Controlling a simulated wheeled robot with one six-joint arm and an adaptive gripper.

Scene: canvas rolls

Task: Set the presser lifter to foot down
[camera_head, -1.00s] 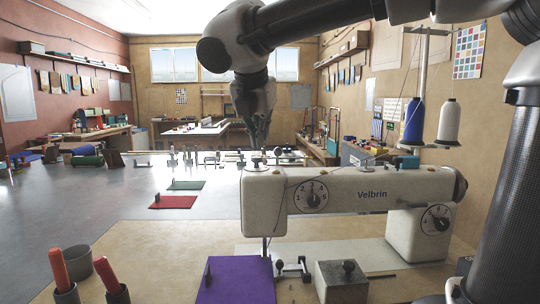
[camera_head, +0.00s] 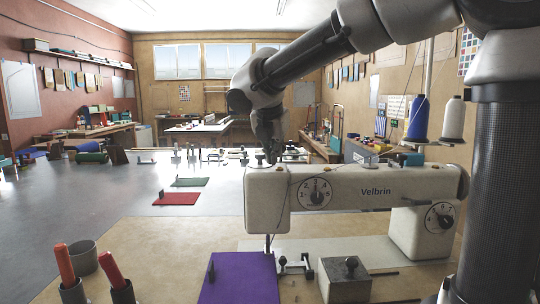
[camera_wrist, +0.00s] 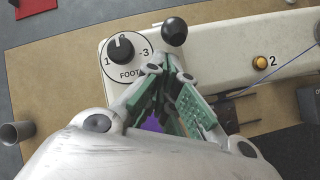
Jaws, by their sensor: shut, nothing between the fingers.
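The white sewing machine marked Velbrin (camera_head: 340,190) stands on the tan table. In the wrist view its head top (camera_wrist: 215,47) carries a round white dial marked FOOT (camera_wrist: 127,47), with a black knob whose pointer stands roughly upward, between the 1 and 3 marks. A black ball knob (camera_wrist: 174,31) stands beside the dial, to its right. In the head view my gripper (camera_head: 270,155) is just above the machine's head.
Blue and white thread spools (camera_head: 418,118) stand behind the machine. Purple cloth (camera_head: 238,280) and a grey block (camera_head: 345,282) lie in front. Cups with red-handled tools (camera_head: 72,288) stand at front left.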

